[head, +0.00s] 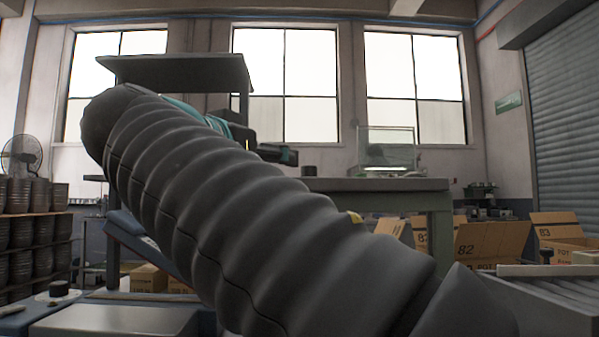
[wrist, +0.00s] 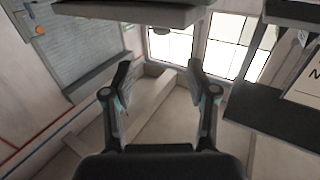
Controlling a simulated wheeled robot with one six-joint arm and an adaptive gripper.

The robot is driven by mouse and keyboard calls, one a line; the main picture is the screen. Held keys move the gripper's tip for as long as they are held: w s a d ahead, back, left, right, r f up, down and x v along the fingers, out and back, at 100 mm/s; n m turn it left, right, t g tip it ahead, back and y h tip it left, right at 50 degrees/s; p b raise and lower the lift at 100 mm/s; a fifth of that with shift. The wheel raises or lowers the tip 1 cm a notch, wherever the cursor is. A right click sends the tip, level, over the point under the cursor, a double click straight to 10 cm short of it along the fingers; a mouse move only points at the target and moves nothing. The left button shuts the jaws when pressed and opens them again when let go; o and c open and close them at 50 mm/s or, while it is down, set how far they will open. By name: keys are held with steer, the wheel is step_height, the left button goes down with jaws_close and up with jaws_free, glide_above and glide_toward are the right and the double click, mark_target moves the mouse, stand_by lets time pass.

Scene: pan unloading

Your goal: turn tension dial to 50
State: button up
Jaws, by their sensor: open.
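A dark round knob (head: 58,289) on a pale disc shows at the lower left of the head view. It may be the tension dial; I cannot read any marks or a setting on it. My gripper (wrist: 160,75) is open and empty in the wrist view, its two fingers apart with only wall and windows behind them. In the head view my ribbed dark arm crosses the middle and hides much of the scene. The gripper is well away from the knob. No dial shows in the wrist view.
A workbench (head: 380,184) with a clear-sided box (head: 388,147) stands behind my arm. Open cardboard boxes (head: 492,240) and a roller conveyor (head: 550,290) are at the right. Dark cans (head: 35,200) and a fan (head: 22,154) stand at the left. A grey shutter (wrist: 85,40) shows in the wrist view.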

mark_target(305, 167)
steer(key=p+x, duration=0.2)
steer(key=x, duration=1.2)
steer(key=shift+a+r, duration=0.1)
steer(key=shift+a, duration=0.05)
jaws_close()
